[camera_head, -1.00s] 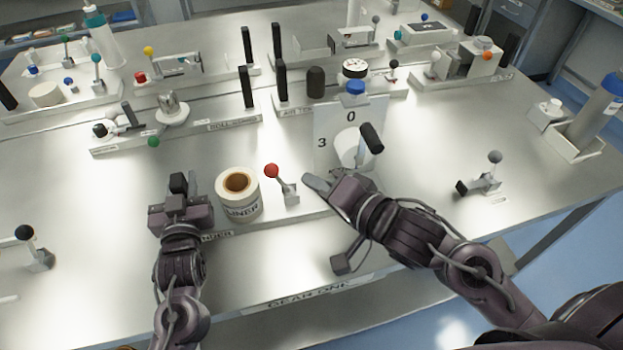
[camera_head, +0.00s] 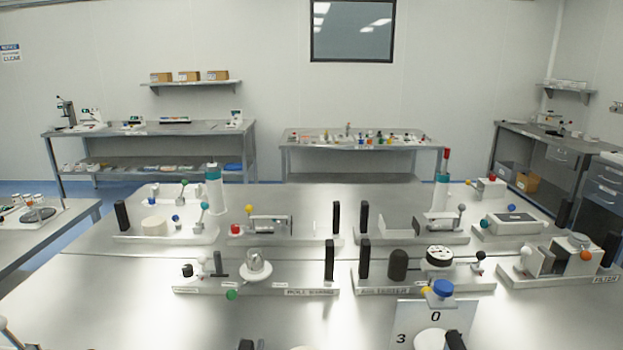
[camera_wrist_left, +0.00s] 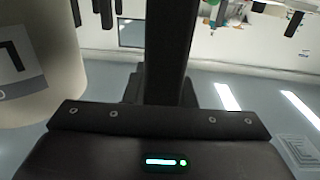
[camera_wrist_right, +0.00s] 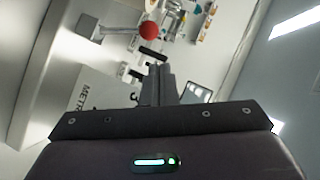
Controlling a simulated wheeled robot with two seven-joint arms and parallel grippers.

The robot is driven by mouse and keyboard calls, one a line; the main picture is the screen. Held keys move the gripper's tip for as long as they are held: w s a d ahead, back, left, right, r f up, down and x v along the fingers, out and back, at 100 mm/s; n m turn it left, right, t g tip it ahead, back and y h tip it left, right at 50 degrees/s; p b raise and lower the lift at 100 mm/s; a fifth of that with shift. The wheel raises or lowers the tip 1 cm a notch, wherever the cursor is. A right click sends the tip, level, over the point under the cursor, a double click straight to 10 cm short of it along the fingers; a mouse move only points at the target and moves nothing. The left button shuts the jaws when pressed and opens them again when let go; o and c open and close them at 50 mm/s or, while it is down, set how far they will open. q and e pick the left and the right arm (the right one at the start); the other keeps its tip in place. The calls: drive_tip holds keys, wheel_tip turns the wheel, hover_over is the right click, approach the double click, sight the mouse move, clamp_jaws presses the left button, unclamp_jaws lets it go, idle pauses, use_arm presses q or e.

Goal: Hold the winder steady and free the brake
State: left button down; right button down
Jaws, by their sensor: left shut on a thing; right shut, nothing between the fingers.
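The winder's white roll (camera_wrist_left: 35,60) fills the left of the left wrist view; only its top edge (camera_head: 300,347) shows at the bottom of the head view. My left gripper (camera_wrist_left: 168,60) is shut on a black upright grip beside the roll. The grip and jaws blend into one dark shape, and just a dark tip (camera_head: 246,344) shows in the head view. My right gripper (camera_wrist_right: 158,78) is shut and empty. A red-ball lever (camera_wrist_right: 148,30), which may be the brake, shows beyond its fingertips, apart from them. The lever is out of the head view.
A white panel (camera_head: 420,315) marked 0 and 3 stands at the front right, with a blue cap (camera_head: 442,288) above it. Behind, the roll marking station (camera_head: 260,288) and several other stations crowd the bench. Bare bench lies at front left.

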use_arm(q)
drive_tip(key=shift+f, duration=0.3)
drive_tip(key=c, duration=1.3)
unclamp_jaws()
drive_tip(key=shift+c, duration=0.2)
drive_tip(key=shift+o, duration=1.1)
drive_tip(key=shift+r, duration=0.25)
drive_tip(key=s, duration=1.2)
drive_tip(key=shift+a, duration=0.25)
